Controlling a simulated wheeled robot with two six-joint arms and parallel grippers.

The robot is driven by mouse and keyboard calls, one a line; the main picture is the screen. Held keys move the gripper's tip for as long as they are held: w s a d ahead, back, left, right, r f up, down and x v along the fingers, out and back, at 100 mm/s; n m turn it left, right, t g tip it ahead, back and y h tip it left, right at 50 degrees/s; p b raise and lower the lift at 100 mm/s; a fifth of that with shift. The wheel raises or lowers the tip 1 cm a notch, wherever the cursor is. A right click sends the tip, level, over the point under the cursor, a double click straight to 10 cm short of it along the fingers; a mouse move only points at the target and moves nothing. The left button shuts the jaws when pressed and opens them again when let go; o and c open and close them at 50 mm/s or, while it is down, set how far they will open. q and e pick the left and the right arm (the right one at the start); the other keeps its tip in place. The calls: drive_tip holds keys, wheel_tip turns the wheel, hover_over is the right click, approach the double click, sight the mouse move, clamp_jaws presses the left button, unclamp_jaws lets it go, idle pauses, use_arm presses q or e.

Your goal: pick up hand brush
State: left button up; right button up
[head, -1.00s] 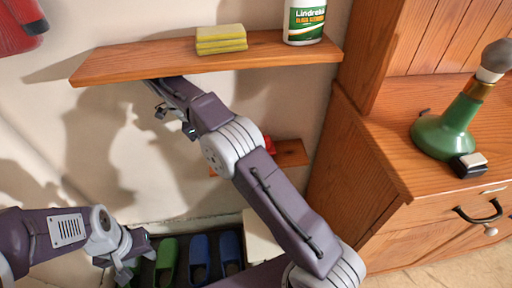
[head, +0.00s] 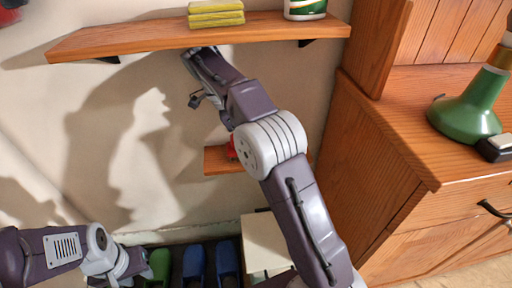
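I cannot make out the hand brush for sure. A small black block with a cream top (head: 495,147) lies on the cabinet top beside the green lamp, and I cannot tell whether it is the brush. My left gripper (head: 124,268) is low at the left, in front of the shoes and far from that block. Its fingers are too small and cluttered to tell open from shut. My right arm reaches up across the middle. Its gripper end (head: 197,75) is just below the upper shelf, near the wall; its fingers do not show clearly.
The upper wooden shelf (head: 120,38) holds yellow sponges (head: 215,14) and a bottle (head: 305,8). A small lower shelf (head: 218,163) holds a red thing (head: 232,148), partly behind my arm. Shoes (head: 194,264) stand below. The wooden cabinet (head: 380,175) with a green lamp (head: 465,117) is right.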

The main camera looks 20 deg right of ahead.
drive_tip(key=shift+f, duration=0.2)
idle(0.5)
clamp_jaws()
